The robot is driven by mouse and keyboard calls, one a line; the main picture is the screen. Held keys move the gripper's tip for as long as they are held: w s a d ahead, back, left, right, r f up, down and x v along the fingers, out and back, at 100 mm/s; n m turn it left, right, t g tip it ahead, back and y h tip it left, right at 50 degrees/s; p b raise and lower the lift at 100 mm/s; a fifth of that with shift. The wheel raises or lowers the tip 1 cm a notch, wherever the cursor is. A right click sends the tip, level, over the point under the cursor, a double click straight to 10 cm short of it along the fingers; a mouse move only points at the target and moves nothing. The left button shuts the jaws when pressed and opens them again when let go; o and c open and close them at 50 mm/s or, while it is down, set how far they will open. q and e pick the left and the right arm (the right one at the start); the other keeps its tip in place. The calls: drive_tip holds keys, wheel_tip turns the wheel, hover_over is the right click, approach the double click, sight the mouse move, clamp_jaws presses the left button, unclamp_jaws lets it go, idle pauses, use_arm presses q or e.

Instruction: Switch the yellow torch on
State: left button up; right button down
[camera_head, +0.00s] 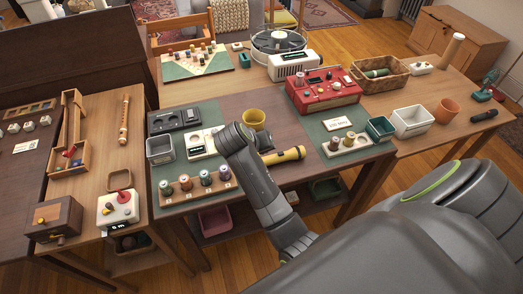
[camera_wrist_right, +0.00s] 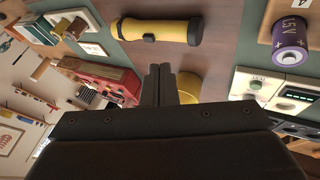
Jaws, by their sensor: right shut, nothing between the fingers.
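The yellow torch (camera_head: 284,156) lies on its side on the brown middle strip of the table, partly hidden behind my right arm in the head view. It also shows in the right wrist view (camera_wrist_right: 172,29), lying across the top, with a dark part on its side and a dark end. My right gripper (camera_wrist_right: 160,68) is shut and empty. Its fingertips appear below the torch in that view, with a visible gap between them. In the head view my right wrist covers the fingers. My left gripper is in neither view.
A yellow cup (camera_head: 254,118) stands just behind the torch; the fingers partly cover it in the wrist view (camera_wrist_right: 188,86). Several batteries (camera_head: 205,179) stand in a rack at front left. A red radio (camera_head: 325,90) stands behind right. A card (camera_head: 339,124) lies right of the torch.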

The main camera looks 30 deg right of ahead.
sight(272, 160)
drive_tip(key=x, duration=0.9)
drive_tip(key=shift+s+p, duration=0.1)
drive_tip(key=shift+p, duration=0.25)
